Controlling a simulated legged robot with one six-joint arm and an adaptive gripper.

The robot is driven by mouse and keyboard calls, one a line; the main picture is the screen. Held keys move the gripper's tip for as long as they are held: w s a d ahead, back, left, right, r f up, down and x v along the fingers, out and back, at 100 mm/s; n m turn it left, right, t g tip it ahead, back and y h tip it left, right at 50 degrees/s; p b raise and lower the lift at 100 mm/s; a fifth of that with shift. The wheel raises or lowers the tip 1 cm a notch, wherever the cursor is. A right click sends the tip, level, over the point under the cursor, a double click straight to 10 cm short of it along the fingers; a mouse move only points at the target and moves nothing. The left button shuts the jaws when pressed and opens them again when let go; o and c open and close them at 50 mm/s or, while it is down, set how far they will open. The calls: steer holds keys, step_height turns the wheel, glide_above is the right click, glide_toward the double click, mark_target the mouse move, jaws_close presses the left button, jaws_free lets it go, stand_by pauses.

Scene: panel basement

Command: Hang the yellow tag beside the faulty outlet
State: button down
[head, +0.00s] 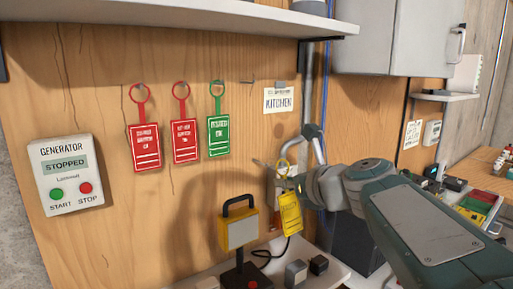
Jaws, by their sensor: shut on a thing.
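The yellow tag (290,214) hangs from its yellow ring in front of the wooden wall panel, right of centre. My gripper (284,170) is shut on it near the ring, and the tag hangs below the fingers. My arm reaches in from the lower right. An empty hook (247,81) sticks out of the panel, above and left of my gripper, between the green tag and the KITCHEN card. I cannot make out an outlet clearly; the wall behind my gripper and the tag is partly hidden.
Two red tags (145,148) (185,141) and a green tag (218,136) hang left of the empty hook. The KITCHEN card (279,100) is above my gripper. A generator panel (67,175) reads STOPPED. A yellow work lamp (238,232) stands below on a bench.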

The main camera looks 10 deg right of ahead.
steer(key=shift+w+d+f+x, duration=0.1)
steer(key=shift+d+x, duration=0.15)
steer(key=shift+x, duration=1.35)
steer(key=shift+w+d+f+x, duration=0.1)
steer(key=shift+d+x, duration=0.2)
steer(key=shift+x, duration=1.3)
steer(key=shift+w+d+f+x, duration=0.1)
steer(key=shift+d+x, duration=0.15)
steer(key=shift+x, duration=1.35)
steer(key=c, duration=0.7)
jaws_free()
